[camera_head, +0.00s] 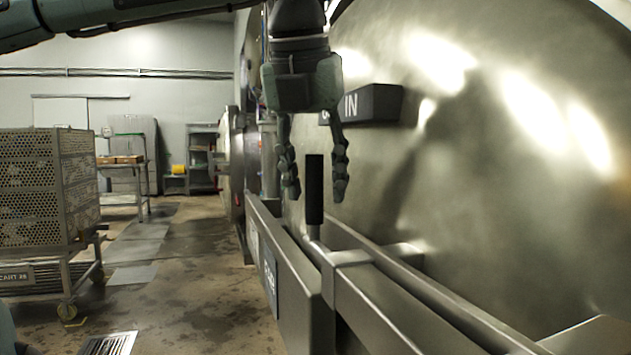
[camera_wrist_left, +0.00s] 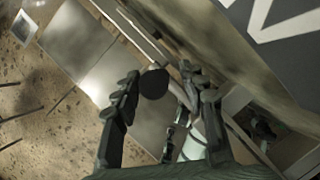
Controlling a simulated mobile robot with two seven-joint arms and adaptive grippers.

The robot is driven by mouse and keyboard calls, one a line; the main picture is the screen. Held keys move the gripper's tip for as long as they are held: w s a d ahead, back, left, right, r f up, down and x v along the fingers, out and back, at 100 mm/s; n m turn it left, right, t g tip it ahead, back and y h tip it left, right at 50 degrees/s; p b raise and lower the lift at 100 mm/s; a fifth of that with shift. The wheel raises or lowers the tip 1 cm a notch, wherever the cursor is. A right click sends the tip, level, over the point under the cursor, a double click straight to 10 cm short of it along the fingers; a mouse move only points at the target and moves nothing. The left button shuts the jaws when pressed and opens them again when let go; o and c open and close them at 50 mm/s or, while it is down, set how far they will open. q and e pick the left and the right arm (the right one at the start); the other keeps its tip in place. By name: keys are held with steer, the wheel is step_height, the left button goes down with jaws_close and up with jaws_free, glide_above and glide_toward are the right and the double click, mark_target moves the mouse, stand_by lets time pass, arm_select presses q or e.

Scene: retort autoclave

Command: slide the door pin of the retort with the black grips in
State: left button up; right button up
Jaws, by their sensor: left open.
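The black grip (camera_head: 314,188) stands upright on a bent metal pin handle, above a steel bracket (camera_head: 345,258) on the rail in front of the retort door (camera_head: 480,190). My left gripper (camera_head: 316,192) points down and is open. In the head view its fingers show on either side of the grip's upper part, with a gap on each side. In the left wrist view the grip's dark round end (camera_wrist_left: 154,84) shows between the spread fingers (camera_wrist_left: 160,80). Whether the fingers touch it cannot be told. My right gripper is not in view.
A dark block marked "IN" (camera_head: 370,104) sits on the door close behind the gripper. Steel rails (camera_head: 290,250) run along the retort's front. A perforated cart (camera_head: 45,190) stands at left. Shelves and a further round retort are at the back. The floor (camera_head: 190,270) between is clear.

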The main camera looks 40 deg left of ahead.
arm_select(q)
steer(key=v, duration=1.1)
steer(key=shift+s+r, duration=0.15)
steer(key=shift+r, duration=0.15)
